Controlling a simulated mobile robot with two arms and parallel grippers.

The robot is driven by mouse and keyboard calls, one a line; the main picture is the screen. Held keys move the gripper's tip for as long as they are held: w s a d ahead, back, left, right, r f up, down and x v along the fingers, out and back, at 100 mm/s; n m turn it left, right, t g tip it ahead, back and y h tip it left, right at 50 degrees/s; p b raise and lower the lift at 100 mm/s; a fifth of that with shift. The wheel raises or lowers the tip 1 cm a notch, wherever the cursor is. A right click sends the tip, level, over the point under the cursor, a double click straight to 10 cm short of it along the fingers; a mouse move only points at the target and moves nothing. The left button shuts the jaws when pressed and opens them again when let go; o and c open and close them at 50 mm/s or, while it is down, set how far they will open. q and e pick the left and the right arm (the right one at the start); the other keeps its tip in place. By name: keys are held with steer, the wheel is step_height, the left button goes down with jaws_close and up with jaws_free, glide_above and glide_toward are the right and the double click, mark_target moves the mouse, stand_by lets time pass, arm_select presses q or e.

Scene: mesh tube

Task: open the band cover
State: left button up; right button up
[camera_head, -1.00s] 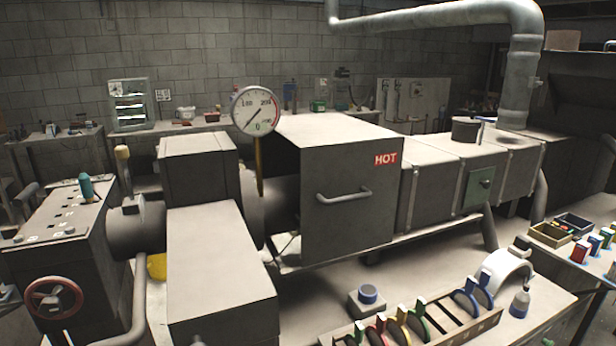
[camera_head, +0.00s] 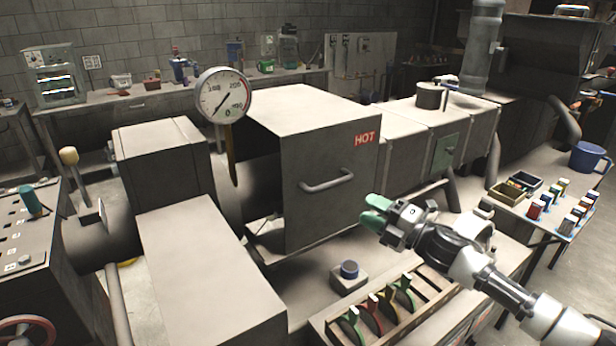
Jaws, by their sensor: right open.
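The band cover looks to be the big grey box (camera_head: 320,216) marked HOT in red, with a pale top and a bar handle (camera_head: 327,181) on its front face. The cover appears shut over the machine's barrel. My right gripper (camera_head: 374,212) has green fingertips and comes in from the lower right. It is open and empty, to the right of the handle and apart from it in the picture. My left gripper is out of view.
A dial gauge (camera_head: 223,95) on a stem stands left of the cover. A grey block (camera_head: 210,255) stands at left front. A side table (camera_head: 545,222) is at right.

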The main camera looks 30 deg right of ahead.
mark_target(335, 186)
steer(key=shift+n+y, duration=0.3)
steer(key=shift+n, duration=0.2)
steer(key=p+x, duration=0.1)
steer(key=x, duration=0.2)
steer(key=r+p+x, duration=0.1)
steer(key=x, duration=0.2)
steer(key=p+x, duration=0.2)
steer(key=x, duration=0.1)
steer(key=shift+s+d+r, duration=0.1)
steer(key=shift+r, duration=0.25)
steer(key=shift+w+a+f, duration=0.1)
steer(key=shift+w+a, duration=0.35)
steer(key=shift+w, duration=0.35)
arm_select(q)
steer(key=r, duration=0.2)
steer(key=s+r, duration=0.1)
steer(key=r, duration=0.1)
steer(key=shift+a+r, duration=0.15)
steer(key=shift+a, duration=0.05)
arm_select(e)
steer(key=shift+s, duration=0.1)
jaws_close()
